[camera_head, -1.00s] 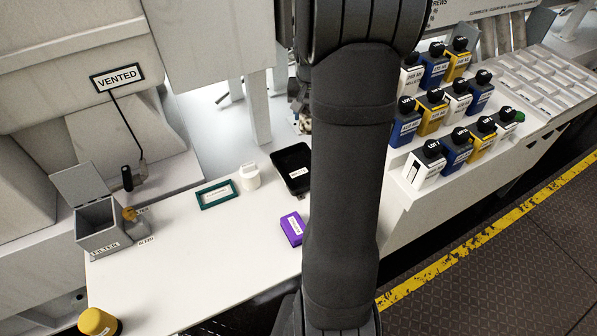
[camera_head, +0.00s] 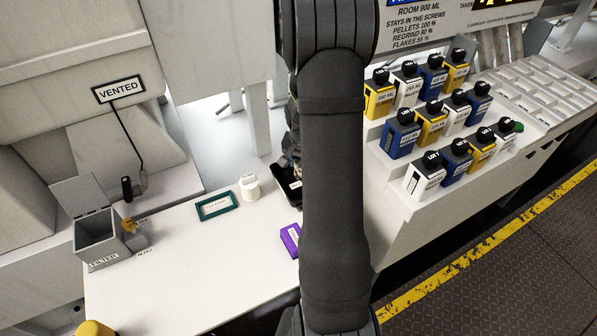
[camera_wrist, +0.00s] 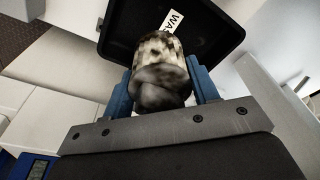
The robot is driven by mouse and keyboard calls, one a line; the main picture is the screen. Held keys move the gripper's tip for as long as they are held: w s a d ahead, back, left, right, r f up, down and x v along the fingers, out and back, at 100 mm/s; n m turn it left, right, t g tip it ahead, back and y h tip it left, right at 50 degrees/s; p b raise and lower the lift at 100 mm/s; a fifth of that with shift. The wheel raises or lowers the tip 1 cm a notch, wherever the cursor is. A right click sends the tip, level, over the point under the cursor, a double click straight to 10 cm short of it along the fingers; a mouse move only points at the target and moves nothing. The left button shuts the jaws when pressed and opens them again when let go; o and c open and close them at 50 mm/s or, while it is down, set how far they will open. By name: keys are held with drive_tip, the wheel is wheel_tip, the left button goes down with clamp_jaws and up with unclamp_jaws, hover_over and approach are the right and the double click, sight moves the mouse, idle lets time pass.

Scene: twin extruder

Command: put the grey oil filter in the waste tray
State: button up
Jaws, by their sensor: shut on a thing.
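My gripper (camera_wrist: 162,86) is shut on a mottled grey and beige oil filter (camera_wrist: 157,52), held between its two blue fingers in the wrist view. The black waste tray (camera_wrist: 228,40) is beyond the filter, its label partly covered by it. The filter overlaps the tray in this view; I cannot tell how high above it the filter is. In the head view the tray (camera_head: 286,184) is partly hidden behind my arm, and the filter cannot be made out there.
Left of the tray stand a white canister (camera_head: 250,188) and a teal frame (camera_head: 217,206). A purple box (camera_head: 290,240) lies nearer. A grey lidded housing marked FILTER (camera_head: 97,240) is open at far left. Several labelled bottles (camera_head: 430,120) fill the right rack. The bench's middle is clear.

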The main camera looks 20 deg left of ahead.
drive_tip(key=shift+w+a+f, duration=0.1)
drive_tip(key=shift+a+f, duration=0.4)
drive_tip(key=shift+a, duration=0.3)
drive_tip(key=shift+f, duration=2)
drive_tip(key=shift+f, duration=0.2)
drive_tip(key=o, duration=1)
drive_tip(key=shift+r, duration=0.1)
drive_tip(key=r, duration=0.4)
drive_tip(key=s+r, duration=0.1)
drive_tip(key=r, duration=0.7)
drive_tip(key=shift+s, duration=0.4)
drive_tip(key=shift+f, duration=0.1)
